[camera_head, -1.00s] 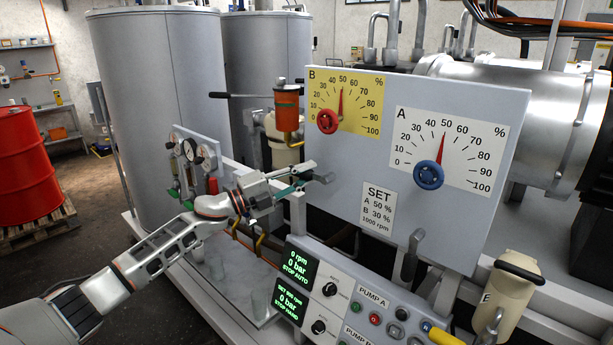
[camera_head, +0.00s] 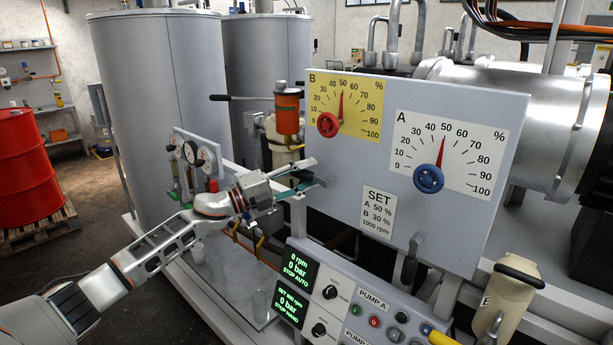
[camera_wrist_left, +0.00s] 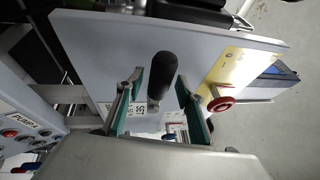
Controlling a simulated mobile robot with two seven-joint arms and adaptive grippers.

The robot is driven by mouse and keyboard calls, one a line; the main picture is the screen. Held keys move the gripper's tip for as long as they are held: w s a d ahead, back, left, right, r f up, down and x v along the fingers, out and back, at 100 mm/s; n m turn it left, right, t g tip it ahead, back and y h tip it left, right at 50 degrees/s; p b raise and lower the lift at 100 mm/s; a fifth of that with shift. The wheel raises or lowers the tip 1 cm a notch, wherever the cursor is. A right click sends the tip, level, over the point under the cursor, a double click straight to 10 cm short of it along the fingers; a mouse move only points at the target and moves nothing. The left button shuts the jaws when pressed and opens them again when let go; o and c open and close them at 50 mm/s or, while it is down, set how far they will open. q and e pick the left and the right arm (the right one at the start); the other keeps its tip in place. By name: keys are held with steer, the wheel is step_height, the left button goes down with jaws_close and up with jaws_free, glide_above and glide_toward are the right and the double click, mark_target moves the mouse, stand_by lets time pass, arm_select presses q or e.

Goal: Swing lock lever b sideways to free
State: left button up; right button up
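Lock lever b, a black-handled lever (camera_wrist_left: 163,72), stands out from the grey panel, with its grip between my left fingers in the left wrist view. In the head view it is mostly hidden by my left gripper (camera_head: 307,173), at the panel's left edge. The left gripper is open, with a teal-padded finger on each side of the lever (camera_wrist_left: 158,78). Gaps show between pads and handle. The yellow dial B plate (camera_head: 367,121) with its red knob (camera_head: 328,125) is above; its pointer is near 50. My right gripper is not in view.
The white dial A plate (camera_head: 481,135) with its blue knob (camera_head: 428,179) is to the right. Another lever (camera_head: 411,258) hangs at the panel's lower edge. A pump control box (camera_head: 350,306) is below. Gauges (camera_head: 205,157) stand left of the gripper.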

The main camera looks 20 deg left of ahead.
arm_select(q)
steer(key=shift+a+f, duration=0.1)
steer(key=shift+s+a+f, duration=0.1)
steer(key=shift+s+a, duration=0.1)
steer(key=shift+s, duration=0.15)
steer(key=v, duration=1.1)
steer(key=s+d+f+n+t+y, duration=0.1)
steer(key=s+d+f+n+y, duration=0.2)
steer(key=f, duration=0.5)
steer(key=s+d+f+n+y, duration=0.1)
steer(key=s+d+f+n, duration=0.15)
steer(key=f+n, duration=0.35)
steer(key=s+d+f+n+t+y, duration=0.1)
steer(key=s+d+f+n+y, duration=0.2)
steer(key=f, duration=0.6)
steer(key=s+d+f+n+g+y, duration=0.2)
steer(key=s+d+f+n+g, duration=0.1)
steer(key=s+f, duration=0.6)
steer(key=s+d+f+n+g+y, duration=0.1)
steer(key=s+d+f+n+g, duration=0.1)
steer(key=s+d+f+n, duration=0.3)
steer(key=s+f+n, duration=0.3)
steer(key=s+f, duration=0.2)
steer(key=s, duration=0.2)
steer(key=shift+s+d+f+g+y, duration=0.2)
steer(key=shift+s+g+y, duration=0.15)
steer(key=shift+g+y, duration=0.05)
